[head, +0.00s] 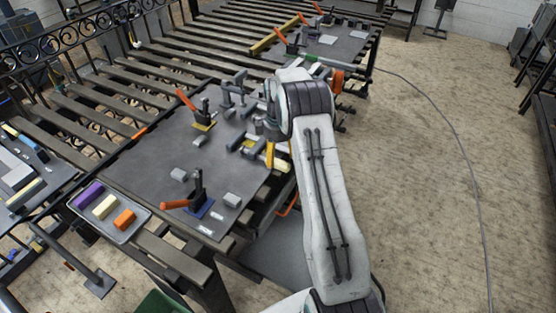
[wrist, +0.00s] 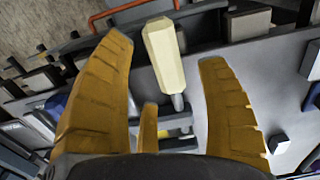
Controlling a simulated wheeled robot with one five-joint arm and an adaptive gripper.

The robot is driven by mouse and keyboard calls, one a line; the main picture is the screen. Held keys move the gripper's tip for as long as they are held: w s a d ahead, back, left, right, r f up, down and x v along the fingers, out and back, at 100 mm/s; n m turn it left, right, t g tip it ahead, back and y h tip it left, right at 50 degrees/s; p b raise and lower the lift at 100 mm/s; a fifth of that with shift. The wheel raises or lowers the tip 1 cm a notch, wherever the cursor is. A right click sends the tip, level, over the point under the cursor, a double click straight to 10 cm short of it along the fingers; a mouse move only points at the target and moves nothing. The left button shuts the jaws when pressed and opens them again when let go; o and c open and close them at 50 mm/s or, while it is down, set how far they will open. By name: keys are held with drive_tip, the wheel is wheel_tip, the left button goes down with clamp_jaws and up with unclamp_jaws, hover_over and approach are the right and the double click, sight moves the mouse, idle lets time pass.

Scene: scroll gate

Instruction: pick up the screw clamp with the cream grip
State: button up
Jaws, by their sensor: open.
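The screw clamp's cream grip (wrist: 163,55) is a faceted block on a grey rod. It shows in the wrist view between my two yellow fingers, with visible gaps on both sides. My gripper (wrist: 163,49) is open and empty around the grip, apart from it in the picture; the height gap is hard to judge. In the head view, the cream grip (head: 281,165) shows near the table's right edge, beside a yellow finger of my gripper (head: 261,150). My wrist hides part of the clamp there.
The dark plate (head: 150,165) on the slatted table carries orange-handled toggle clamps (head: 188,101) and small grey blocks (head: 231,200). A tray (head: 128,225) with purple, cream and orange blocks sits at the front left. The floor on the right is open, crossed by a cable (head: 455,135).

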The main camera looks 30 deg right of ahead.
wheel_tip(320, 180, up, 9)
idle(0.4)
drive_tip(key=shift+f, duration=0.15)
